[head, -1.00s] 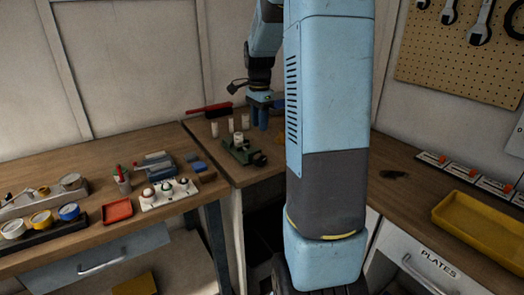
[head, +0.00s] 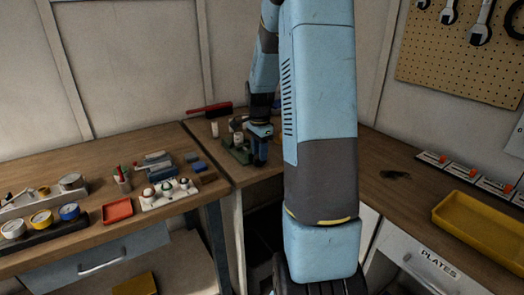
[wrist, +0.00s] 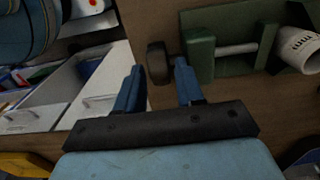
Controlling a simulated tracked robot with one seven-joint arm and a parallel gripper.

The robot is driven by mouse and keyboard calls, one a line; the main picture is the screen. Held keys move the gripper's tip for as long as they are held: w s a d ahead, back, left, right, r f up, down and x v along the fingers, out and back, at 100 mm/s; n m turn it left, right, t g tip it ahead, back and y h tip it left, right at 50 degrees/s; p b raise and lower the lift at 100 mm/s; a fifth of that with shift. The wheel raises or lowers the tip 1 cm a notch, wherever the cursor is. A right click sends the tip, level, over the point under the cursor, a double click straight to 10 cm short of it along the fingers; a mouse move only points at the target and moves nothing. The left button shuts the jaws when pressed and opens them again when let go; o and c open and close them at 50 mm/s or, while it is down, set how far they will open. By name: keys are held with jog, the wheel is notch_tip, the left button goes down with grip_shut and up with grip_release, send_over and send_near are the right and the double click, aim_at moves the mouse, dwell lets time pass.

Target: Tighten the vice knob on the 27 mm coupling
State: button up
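The green vice (wrist: 204,58) shows at the top of the wrist view, with a grey screw rod across it. Its dark round knob (wrist: 158,62) sits at the vice's left end. A white coupling (wrist: 299,48) is at the vice's right, with only "mm" readable on it. My gripper (wrist: 155,72) is open, its two blue fingers apart, with the knob at the gap between their tips. Whether a finger touches the knob, I cannot tell. In the head view, my gripper (head: 257,150) points down at the right side of the vice (head: 236,153), partly hiding it.
A white cylinder (head: 214,130) and a red-handled brush (head: 215,110) are behind the vice. The left bench holds a red tray (head: 117,211) and a white holder (head: 168,195). A yellow tray (head: 484,220) is on the right bench.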

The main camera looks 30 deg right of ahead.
jog(key=shift+c, duration=0.5)
grip_shut()
jog(key=shift+d+r, duration=0.1)
jog(key=shift+d, duration=0.2)
jog(key=shift+a, duration=0.15)
jog(key=y, duration=0.1)
jog(key=d+y, duration=0.1)
jog(key=y, duration=0.3)
jog(key=shift+d+f, duration=0.3)
jog(key=y, duration=0.2)
jog(key=d+y, duration=0.1)
jog(key=shift+w+f+y, duration=0.1)
jog(key=shift+f+y, duration=0.3)
jog(key=shift+d+f+y, duration=0.15)
jog(key=shift+f+y, duration=0.05)
jog(key=shift+y, duration=0.5)
jog(key=shift+d+f+y, duration=0.1)
jog(key=shift+f+y, duration=0.05)
jog(key=shift+y, duration=0.55)
